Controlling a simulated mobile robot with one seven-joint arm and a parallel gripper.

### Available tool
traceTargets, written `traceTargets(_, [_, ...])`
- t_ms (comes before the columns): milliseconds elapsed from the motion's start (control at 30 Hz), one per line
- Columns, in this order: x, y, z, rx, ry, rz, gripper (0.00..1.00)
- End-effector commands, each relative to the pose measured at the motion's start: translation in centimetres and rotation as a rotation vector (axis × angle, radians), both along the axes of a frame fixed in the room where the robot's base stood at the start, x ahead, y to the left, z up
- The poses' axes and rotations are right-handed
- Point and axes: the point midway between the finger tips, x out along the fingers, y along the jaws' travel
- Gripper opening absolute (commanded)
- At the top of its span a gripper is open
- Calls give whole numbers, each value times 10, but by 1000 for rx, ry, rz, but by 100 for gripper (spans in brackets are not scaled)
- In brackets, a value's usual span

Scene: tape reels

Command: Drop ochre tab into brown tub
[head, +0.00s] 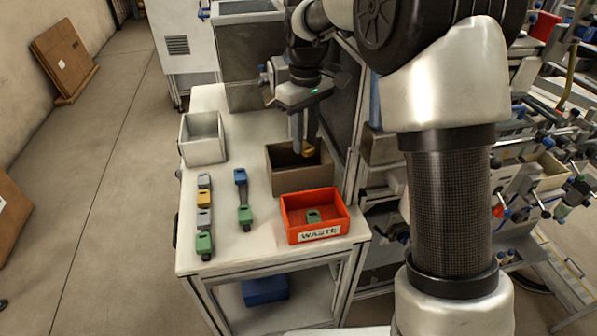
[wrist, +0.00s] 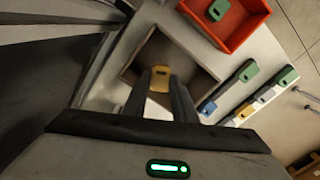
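An ochre tab (head: 309,151) is held between the fingers of my gripper (head: 302,146), over the opening of the brown tub (head: 287,183). In the wrist view the ochre tab (wrist: 160,74) sits at the fingertips of my gripper (wrist: 160,92), framed by the walls of the brown tub (wrist: 196,64). The exact height of the tab against the tub rim is hard to tell. The tub's floor looks empty where it shows in the wrist view.
A red waste bin (head: 303,232) with a green tab (head: 313,216) in it stands in front of the tub. A white bin (head: 203,138) is at the left. Two rows of tabs lie left, including another ochre tab (head: 204,199). Bare tabletop lies between.

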Motion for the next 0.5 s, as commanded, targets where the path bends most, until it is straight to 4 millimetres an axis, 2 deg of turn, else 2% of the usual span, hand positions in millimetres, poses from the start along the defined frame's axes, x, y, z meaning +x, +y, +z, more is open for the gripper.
traceTargets(33, [0,0,0,0,0,0,34])
traceTargets(100, [0,0,0,0,0,0,44])
traceTargets(367, [0,0,1,0,0,0,44])
traceTargets(500, [0,0,10,0,-1,0,44])
